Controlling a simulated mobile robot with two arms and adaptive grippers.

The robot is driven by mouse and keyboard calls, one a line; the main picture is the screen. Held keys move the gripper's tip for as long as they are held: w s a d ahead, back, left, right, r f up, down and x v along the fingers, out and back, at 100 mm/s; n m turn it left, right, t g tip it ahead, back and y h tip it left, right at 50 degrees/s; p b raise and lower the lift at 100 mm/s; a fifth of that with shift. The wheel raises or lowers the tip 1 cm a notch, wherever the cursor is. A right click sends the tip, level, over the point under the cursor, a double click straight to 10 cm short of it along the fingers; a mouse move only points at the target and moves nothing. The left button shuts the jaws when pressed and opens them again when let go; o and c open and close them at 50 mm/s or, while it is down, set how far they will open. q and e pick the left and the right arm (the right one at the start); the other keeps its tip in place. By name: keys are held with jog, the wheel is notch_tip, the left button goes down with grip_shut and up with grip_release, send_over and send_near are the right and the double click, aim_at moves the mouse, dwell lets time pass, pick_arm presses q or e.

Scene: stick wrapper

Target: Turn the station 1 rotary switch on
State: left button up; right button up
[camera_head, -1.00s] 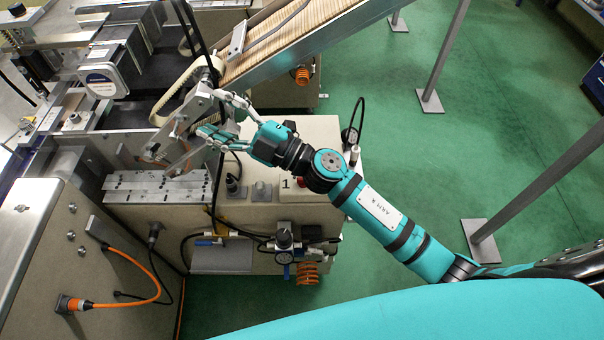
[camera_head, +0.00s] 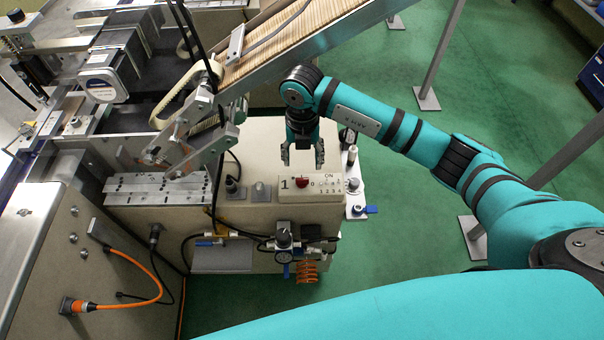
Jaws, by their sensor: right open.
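A light control box (camera_head: 327,197) marked "1" sits on the front right of the beige machine cabinet. It has a small red knob (camera_head: 302,183) beside the "1", which looks like the station 1 rotary switch. An "ON" label and small numbers are to its right. Which way the knob is turned is too small to tell. My right gripper (camera_head: 302,157) points down with its fingers spread, empty, just behind and above the red knob in the picture. It appears apart from the knob. My left gripper is not in view.
Metal linkage arms (camera_head: 200,125) and hanging cables stand left of my gripper. A sloping wooden-slatted conveyor (camera_head: 290,28) runs behind my right arm.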

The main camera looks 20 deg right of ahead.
aim_at(302, 179)
notch_tip(302, 179, down, 9)
jog(key=shift+r+p, duration=0.15)
jog(key=shift+p, duration=0.75)
jog(key=c, duration=1.1)
jog(key=shift+c, duration=0.2)
